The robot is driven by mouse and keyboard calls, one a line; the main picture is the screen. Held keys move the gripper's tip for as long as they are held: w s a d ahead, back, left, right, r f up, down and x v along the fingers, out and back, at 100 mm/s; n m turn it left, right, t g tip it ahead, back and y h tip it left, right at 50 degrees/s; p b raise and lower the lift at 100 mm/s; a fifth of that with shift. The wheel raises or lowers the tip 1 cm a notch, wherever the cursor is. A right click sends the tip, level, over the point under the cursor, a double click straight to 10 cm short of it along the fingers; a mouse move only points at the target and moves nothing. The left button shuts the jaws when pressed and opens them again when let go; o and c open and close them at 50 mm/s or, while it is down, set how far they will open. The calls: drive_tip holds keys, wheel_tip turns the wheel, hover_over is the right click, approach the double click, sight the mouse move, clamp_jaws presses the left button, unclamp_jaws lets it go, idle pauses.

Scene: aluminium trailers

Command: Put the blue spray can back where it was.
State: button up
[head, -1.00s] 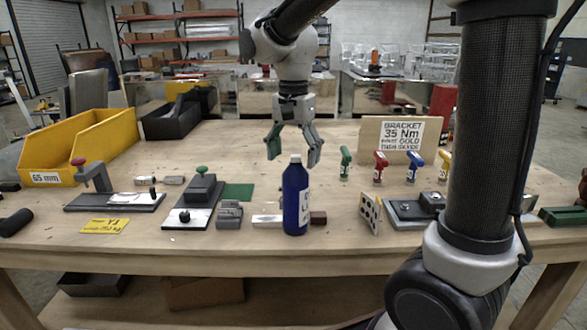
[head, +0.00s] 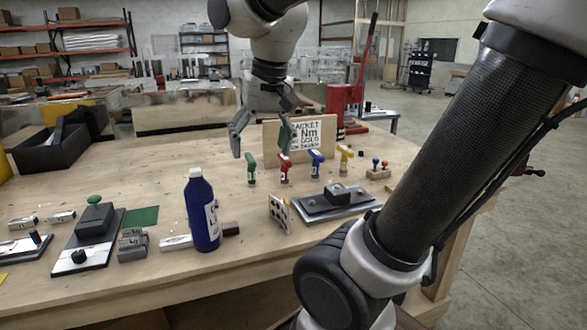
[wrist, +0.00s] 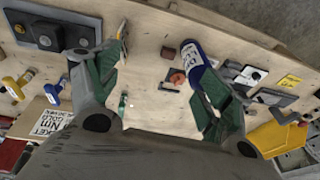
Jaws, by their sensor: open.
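The blue spray can (head: 203,215), with a white cap and a white label, stands upright on the wooden table (head: 150,262) near its front edge. It also shows in the wrist view (wrist: 195,60), beside the finger on the right. My gripper (head: 261,150) is open and empty. It hangs above the table, behind and to the right of the can, in front of the bracket sign.
Small coloured-handled tools (head: 285,167) stand in a row before the bracket sign (head: 306,128). A dotted plate (head: 279,213) and a grey fixture (head: 335,200) are to the right. A green mat (head: 141,216) lies left.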

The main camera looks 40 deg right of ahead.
drive_tip(key=s+d+f+n+t, duration=0.1)
drive_tip(key=s+d+f+n, duration=0.2)
drive_tip(key=s, duration=0.4)
drive_tip(key=shift+s+d+f+n+t, duration=0.15)
drive_tip(key=shift+d+f+n+t, duration=0.25)
drive_tip(key=shift+f, duration=0.35)
drive_tip(key=shift+c, duration=0.2)
